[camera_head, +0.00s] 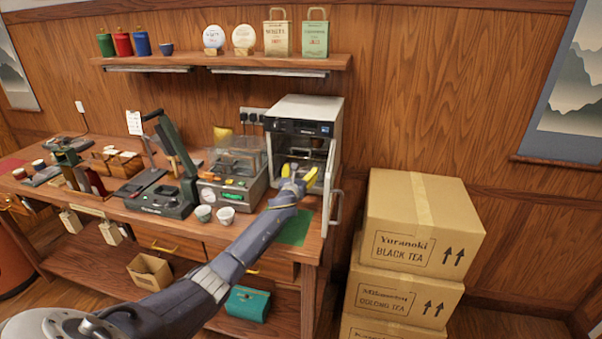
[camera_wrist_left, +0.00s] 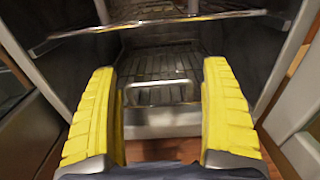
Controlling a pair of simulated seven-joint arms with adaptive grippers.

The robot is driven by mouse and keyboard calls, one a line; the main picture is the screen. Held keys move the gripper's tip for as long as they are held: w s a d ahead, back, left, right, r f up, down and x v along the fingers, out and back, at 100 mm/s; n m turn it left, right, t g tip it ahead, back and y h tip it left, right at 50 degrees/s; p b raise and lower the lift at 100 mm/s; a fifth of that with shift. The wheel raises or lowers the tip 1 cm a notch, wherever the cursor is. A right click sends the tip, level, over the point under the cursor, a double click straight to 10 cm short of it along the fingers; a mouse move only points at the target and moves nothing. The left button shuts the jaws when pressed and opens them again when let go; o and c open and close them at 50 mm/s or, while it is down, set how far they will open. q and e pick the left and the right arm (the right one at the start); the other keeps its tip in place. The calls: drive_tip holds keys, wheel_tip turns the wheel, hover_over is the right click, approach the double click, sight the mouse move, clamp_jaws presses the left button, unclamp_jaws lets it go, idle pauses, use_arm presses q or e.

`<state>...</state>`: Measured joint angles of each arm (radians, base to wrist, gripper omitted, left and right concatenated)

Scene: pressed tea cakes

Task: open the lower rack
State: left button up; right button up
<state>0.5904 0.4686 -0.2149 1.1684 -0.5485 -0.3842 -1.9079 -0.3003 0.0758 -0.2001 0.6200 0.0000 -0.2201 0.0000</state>
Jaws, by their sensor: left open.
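A white and black cabinet (camera_head: 305,107) stands at the right end of the counter with its door (camera_head: 335,185) swung open to the right. My left gripper (camera_head: 298,174) is at its opening, yellow fingers apart and empty. In the left wrist view the gripper (camera_wrist_left: 160,72) looks into the cabinet. The lower rack (camera_wrist_left: 160,62), a slatted metal tray, lies between the fingers in the picture, with a loop handle (camera_wrist_left: 155,86) on its front. No finger visibly touches the handle. The bar of an upper rack (camera_wrist_left: 165,18) crosses the top. My right gripper is not in view.
A machine with a clear cover (camera_head: 237,165) and two small cups (camera_head: 215,214) stand left of the cabinet. A green mat (camera_head: 296,228) lies in front of it. Stacked cardboard boxes (camera_head: 415,240) stand on the floor to the right. A shelf (camera_head: 220,62) runs above.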

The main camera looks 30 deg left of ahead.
use_arm(q)
drive_tip(key=shift+c, duration=0.3)
drive_tip(key=c, duration=1.4)
drive_tip(key=shift+d, duration=0.1)
clamp_jaws()
